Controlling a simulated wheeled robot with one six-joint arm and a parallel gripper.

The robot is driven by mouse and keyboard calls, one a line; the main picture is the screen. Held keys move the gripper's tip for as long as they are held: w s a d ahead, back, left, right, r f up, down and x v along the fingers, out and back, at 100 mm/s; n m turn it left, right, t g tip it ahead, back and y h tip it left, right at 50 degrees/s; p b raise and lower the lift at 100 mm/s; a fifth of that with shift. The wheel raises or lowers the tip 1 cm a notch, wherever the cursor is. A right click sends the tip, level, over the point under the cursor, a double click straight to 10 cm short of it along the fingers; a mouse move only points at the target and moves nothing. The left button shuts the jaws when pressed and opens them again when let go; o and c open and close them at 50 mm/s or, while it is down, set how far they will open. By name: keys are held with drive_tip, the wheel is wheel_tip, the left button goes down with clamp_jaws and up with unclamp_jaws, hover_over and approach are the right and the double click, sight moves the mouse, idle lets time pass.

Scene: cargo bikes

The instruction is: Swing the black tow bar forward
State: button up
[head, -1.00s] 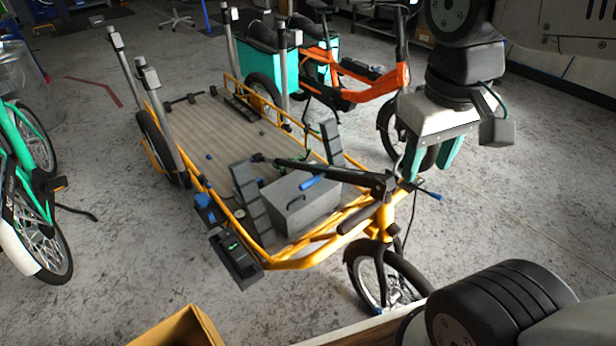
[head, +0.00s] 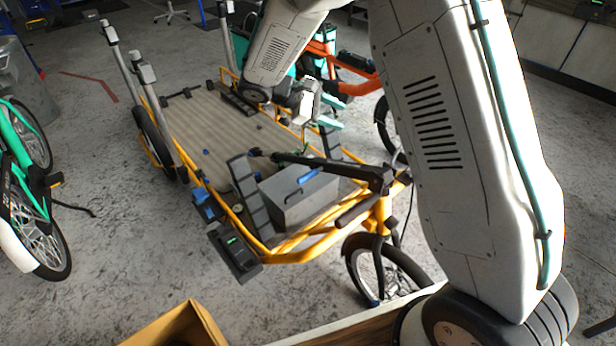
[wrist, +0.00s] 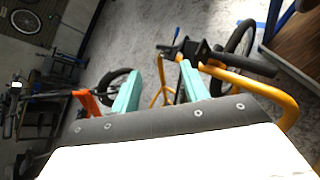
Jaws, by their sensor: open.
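A long black bar (head: 325,165), which I take for the tow bar, lies back over the front of a yellow cargo bike (head: 285,252). Its near end meets the yellow frame above the front wheel, and its far end reaches towards the deck. My gripper (head: 333,108) is open and empty, above the bike's right side and apart from the bar. In the wrist view my teal fingers (wrist: 160,86) stand spread, with yellow frame tubes and black parts (wrist: 195,50) beyond them. I cannot tell whether those black parts belong to the bar.
A grey box (head: 300,205) with a blue-marked handle sits under the bar. Grey upright posts (head: 165,125) stand at the deck's left. An orange bike (head: 365,80) is behind my gripper. A green bike (head: 30,200) is at the left. Bare floor (head: 110,260) lies between.

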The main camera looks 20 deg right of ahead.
sight(298, 183)
drive_tip(key=w+a+f+n+t+h, duration=0.1)
drive_tip(key=w+a+f+n+t, duration=0.2)
drive_tip(key=f, duration=0.7)
drive_tip(key=w+a+f+n+t+h, duration=0.2)
drive_tip(key=w+a+f+n+t, duration=0.1)
drive_tip(key=f, duration=0.8)
drive_tip(key=w+a+f+n+t+h, duration=0.1)
drive_tip(key=w+a+f+n+t, duration=0.1)
drive_tip(key=f, duration=0.9)
drive_tip(key=shift+w+a+n+t+h, duration=0.25)
drive_tip(key=shift+a+n, duration=0.3)
drive_tip(key=shift+n, duration=0.2)
drive_tip(key=shift+w+a+n+t+h, duration=0.2)
drive_tip(key=shift+a+n, duration=0.3)
drive_tip(key=shift+n, duration=0.25)
drive_tip(key=shift+f, duration=0.25)
drive_tip(key=shift+w+d+f, duration=0.1)
drive_tip(key=shift+d, duration=0.3)
drive_tip(key=x, duration=0.7)
drive_tip(key=shift+a, duration=0.1)
clamp_jaws()
